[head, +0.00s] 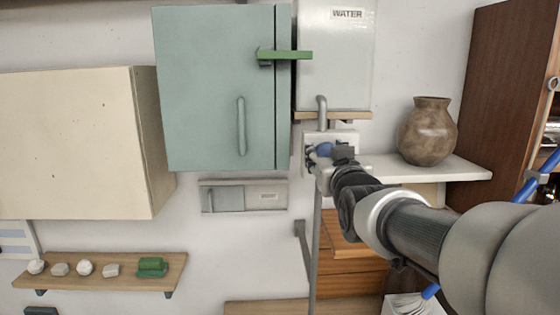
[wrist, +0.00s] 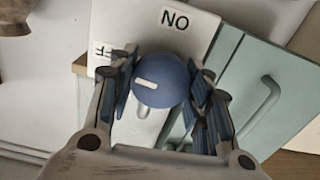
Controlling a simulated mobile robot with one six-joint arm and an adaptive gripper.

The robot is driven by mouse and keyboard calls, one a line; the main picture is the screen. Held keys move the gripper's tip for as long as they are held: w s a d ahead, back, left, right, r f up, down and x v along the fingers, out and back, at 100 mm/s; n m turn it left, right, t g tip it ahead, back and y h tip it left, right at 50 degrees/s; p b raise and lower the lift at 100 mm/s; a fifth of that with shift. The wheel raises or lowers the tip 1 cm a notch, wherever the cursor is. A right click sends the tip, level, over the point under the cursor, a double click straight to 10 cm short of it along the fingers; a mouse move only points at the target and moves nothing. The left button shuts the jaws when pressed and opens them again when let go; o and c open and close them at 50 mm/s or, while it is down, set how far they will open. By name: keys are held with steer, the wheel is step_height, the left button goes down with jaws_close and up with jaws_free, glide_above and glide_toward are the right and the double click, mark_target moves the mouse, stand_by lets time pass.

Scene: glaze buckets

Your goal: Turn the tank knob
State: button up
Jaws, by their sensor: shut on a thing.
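The tank knob (wrist: 162,80) is round and blue with a short white mark, which lies nearly level in the wrist view. It sits on a white plate (wrist: 200,22) lettered ON, with another label partly hidden behind a finger. My gripper (wrist: 165,88) is shut on the knob, one finger on each side. In the head view my gripper (head: 326,153) reaches the plate below the white tank (head: 335,70) marked WATER. A little blue shows there between the dark fingers, and most of the knob is hidden.
A green cabinet (head: 210,90) with a green latch (head: 285,55) hangs left of the tank. A brown vase (head: 428,130) stands on a white shelf (head: 465,169) to the right. A grey pipe (head: 321,112) runs below the tank.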

steer(key=shift+f+n+b, duration=0.2)
steer(key=shift+n+b, duration=0.4)
steer(key=shift+r, duration=0.15)
steer(key=o, duration=1.1)
steer(key=s, duration=1.2)
